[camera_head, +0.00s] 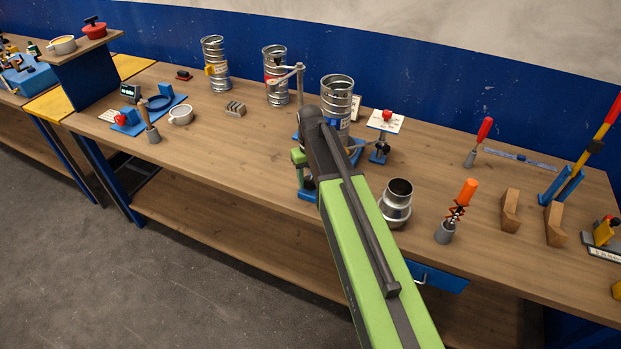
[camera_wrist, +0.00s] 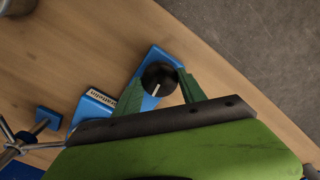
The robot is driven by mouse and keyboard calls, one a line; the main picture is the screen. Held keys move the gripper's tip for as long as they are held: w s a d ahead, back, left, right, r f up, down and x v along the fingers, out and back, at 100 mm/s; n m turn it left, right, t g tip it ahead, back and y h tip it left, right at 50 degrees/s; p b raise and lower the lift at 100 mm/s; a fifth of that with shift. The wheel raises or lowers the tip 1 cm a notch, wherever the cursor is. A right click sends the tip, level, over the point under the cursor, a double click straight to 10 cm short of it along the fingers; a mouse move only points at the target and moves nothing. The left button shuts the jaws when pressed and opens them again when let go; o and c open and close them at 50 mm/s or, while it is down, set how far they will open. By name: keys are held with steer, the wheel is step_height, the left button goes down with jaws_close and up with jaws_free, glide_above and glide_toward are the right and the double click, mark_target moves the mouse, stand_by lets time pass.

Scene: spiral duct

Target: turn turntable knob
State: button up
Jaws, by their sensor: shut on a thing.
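The turntable knob (camera_wrist: 157,86) is black with a white pointer line. It sits on a blue base (camera_wrist: 165,57) in the wrist view. My gripper (camera_wrist: 160,82) has its green fingers on either side of the knob, closed on it. In the head view my arm hides the knob, and part of the blue base (camera_head: 308,195) shows beside it. A spiral duct piece (camera_head: 337,92) stands upright just behind my arm. A white label plate (camera_wrist: 98,97) on a blue block is beside the knob, its text hard to read.
A steel reducer (camera_head: 396,203) stands right of my arm, with an orange-handled tool (camera_head: 458,208) farther right. A red-knobbed stand (camera_head: 383,128) is behind. Two more duct pieces (camera_head: 214,63) (camera_head: 275,76) stand at the back left. The bench front (camera_head: 225,185) left of my arm is clear.

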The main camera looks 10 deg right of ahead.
mark_target(310, 180)
stand_by(0.4)
steer(key=o, duration=1.4)
step_height(310, 180, up, 17)
steer(key=p, duration=1.7)
steer(key=shift+r, duration=0.2)
